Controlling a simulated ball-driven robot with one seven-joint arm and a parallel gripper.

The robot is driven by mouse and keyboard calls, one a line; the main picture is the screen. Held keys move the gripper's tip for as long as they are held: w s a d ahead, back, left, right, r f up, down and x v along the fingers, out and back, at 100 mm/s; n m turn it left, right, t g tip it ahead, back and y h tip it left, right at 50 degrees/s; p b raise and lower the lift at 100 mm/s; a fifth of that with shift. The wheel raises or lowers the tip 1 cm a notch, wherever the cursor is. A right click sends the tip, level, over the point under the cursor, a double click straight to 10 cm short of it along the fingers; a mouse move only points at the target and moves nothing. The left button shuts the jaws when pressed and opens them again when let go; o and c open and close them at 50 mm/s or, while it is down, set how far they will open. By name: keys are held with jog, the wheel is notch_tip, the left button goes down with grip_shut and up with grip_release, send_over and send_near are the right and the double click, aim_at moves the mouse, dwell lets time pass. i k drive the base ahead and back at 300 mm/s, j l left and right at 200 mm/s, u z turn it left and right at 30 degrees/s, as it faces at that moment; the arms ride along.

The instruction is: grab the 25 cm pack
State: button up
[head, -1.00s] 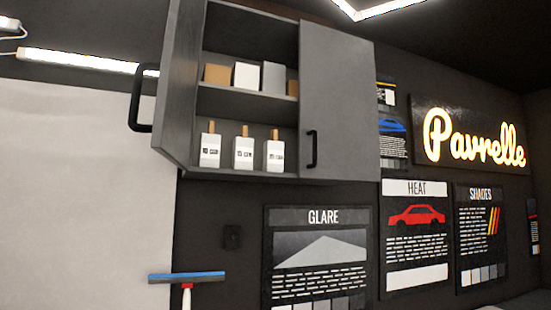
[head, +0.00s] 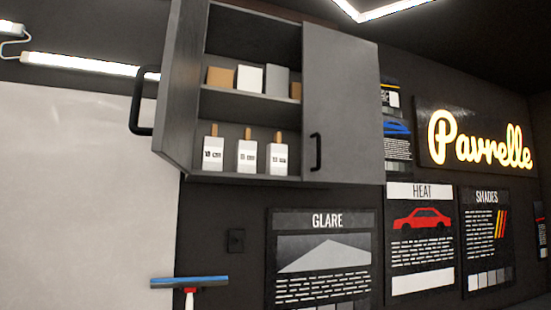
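Three white packs with tan tops stand upright in a row on the lower shelf of the open wall cabinet (head: 239,177): a left pack (head: 212,161), a middle pack (head: 246,163) and a right pack (head: 276,165). Each has a dark printed label on its front. The left label looks like "10 cm", but the middle and right labels are too blurred to read surely, so I cannot tell which is the 25 cm pack. My gripper is not in view.
The cabinet's left door (head: 177,95) stands open and its right door (head: 343,105) is closed; both have black handles. Boxes, including a white one (head: 250,79), sit on the upper shelf. A blue squeegee (head: 189,282) hangs below left. Posters such as GLARE (head: 322,262) cover the wall.

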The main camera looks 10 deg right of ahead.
aim_at(277, 160)
jog(key=i+l+u, duration=0.2)
jog(key=i+l, duration=0.65)
jog(key=i+l+u, duration=0.2)
jog(key=i+l, duration=0.7)
jog(key=l, duration=0.15)
